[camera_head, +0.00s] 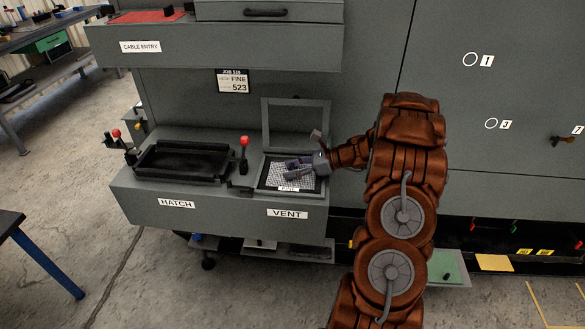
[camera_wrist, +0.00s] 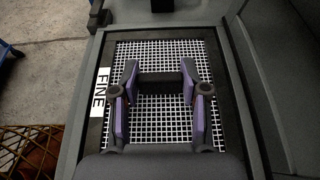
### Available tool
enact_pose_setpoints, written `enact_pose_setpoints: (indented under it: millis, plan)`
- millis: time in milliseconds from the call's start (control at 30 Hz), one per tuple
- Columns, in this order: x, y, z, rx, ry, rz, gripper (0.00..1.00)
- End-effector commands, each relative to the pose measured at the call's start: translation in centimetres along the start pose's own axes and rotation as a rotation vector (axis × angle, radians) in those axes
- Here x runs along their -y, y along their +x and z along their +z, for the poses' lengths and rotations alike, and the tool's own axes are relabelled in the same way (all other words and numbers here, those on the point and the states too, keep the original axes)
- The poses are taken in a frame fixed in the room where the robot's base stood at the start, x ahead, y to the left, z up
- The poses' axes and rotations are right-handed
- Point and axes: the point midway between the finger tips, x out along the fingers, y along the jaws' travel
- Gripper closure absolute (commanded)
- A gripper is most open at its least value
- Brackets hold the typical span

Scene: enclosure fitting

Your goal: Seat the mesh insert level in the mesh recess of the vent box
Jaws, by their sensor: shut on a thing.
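The mesh insert (camera_head: 283,181) is a white grid in a dark frame with a FINE label. It lies over the recess of the vent box (camera_head: 232,211), at the end marked VENT. In the wrist view the mesh (camera_wrist: 160,130) fills the middle and looks roughly square with the surrounding edges. My gripper (camera_head: 297,163) is above the mesh; in the wrist view its purple-sided fingers (camera_wrist: 160,82) are shut on a dark crossbar of the insert. I cannot tell whether the insert is fully down in the recess.
An open lid frame (camera_head: 297,101) stands upright behind the vent recess. A red-knobbed lever (camera_head: 244,148) stands left of it, beside the black-framed hatch opening (camera_head: 183,178). A card on the wall (camera_head: 233,81) reads JOB 526, FINE, 523. The CABLE ENTRY shelf (camera_head: 200,55) overhangs above.

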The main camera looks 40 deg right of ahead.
Motion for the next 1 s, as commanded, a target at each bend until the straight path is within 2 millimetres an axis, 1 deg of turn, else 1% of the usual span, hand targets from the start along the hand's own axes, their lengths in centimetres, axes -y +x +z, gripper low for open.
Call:
enact_pose_setpoints:
  millis: [200,233,467,500,833,933,1000]
  plan:
    - [0.0,0.0,0.0,0.001,0.0,0.0,0.96]
    - [0.0,0.0,0.0,0.001,0.0,0.0,0.53]
    - [0.0,0.0,0.0,0.001,0.0,0.0,0.29]
    - [0.0,0.0,0.0,0.001,0.0,0.0,0.26]
    - [0.0,-0.2,0.0,0.001,0.0,0.0,0.26]
    - [0.1,-1.0,0.0,0.001,0.0,-0.001,0.26]
    - [0.1,-2.0,0.1,0.002,-0.001,-0.003,0.26]
